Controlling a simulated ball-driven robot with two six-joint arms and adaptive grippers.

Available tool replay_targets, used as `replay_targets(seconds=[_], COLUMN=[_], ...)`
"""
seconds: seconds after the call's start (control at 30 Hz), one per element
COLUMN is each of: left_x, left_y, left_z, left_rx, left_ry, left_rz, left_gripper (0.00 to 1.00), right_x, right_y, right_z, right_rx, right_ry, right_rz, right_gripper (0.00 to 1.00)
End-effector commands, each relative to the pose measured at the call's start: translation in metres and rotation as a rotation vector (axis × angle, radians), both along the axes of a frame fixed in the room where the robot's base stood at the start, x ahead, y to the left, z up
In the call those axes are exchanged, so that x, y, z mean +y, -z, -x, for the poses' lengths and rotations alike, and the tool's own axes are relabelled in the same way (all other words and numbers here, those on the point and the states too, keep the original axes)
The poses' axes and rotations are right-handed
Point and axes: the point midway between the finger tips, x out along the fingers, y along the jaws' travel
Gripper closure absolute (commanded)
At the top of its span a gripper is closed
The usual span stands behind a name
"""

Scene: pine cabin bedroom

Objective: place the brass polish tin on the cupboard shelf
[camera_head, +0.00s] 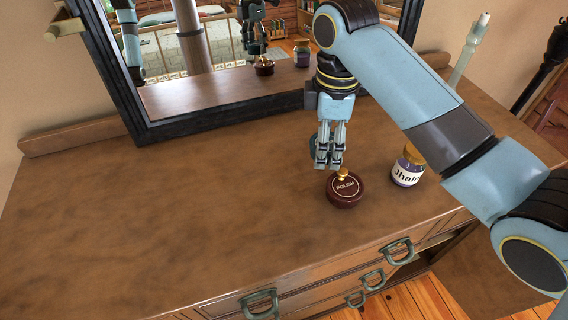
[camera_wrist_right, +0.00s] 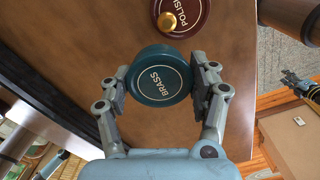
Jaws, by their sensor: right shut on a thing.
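My right gripper (camera_head: 328,164) is shut on a round teal tin (camera_wrist_right: 160,78) lettered BRASS. The tin sits between both fingers in the right wrist view; in the head view the fingers mostly hide it. The gripper is above the brown dresser top, close behind a dark red round tin (camera_head: 345,192) lettered POLISH with a gold knob, which also shows in the right wrist view (camera_wrist_right: 188,10). I cannot make out a cupboard shelf for certain. What may be my left gripper (camera_wrist_right: 298,86) shows small at the right of the wrist view, its jaws unclear.
A purple-filled jar (camera_head: 407,168) with a gold lid stands right of the red tin. A dark-framed mirror (camera_head: 215,115) stands behind. A dark opening (camera_head: 445,245) shows below the dresser's right front. The left and middle of the dresser top (camera_head: 150,210) are clear.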

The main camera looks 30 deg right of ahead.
Motion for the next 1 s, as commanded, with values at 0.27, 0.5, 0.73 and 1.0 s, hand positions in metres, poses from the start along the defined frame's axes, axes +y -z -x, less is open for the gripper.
replay_targets(seconds=[0.27, 0.5, 0.73, 1.0], left_x=[0.001, 0.001, 0.001, 0.001], left_y=[-0.009, -0.012, -0.019, -0.017], left_z=[0.038, 0.012, 0.004, 0.016], left_rx=[0.054, 0.018, 0.004, 0.023], left_ry=[-0.002, 0.000, 0.001, -0.001], left_rz=[0.000, -0.001, -0.001, -0.001], left_gripper=[0.60, 0.60, 0.60, 0.60], right_x=[0.060, 0.074, 0.074, 0.074], right_y=[0.036, 0.053, 0.085, 0.089], right_z=[-0.030, -0.038, -0.037, -0.037], right_rx=[0.001, 0.001, 0.001, -0.001], right_ry=[-0.002, -0.001, -0.001, -0.001], right_rz=[-0.003, 0.002, 0.002, 0.001], right_gripper=[0.79, 0.79, 0.79, 0.79])
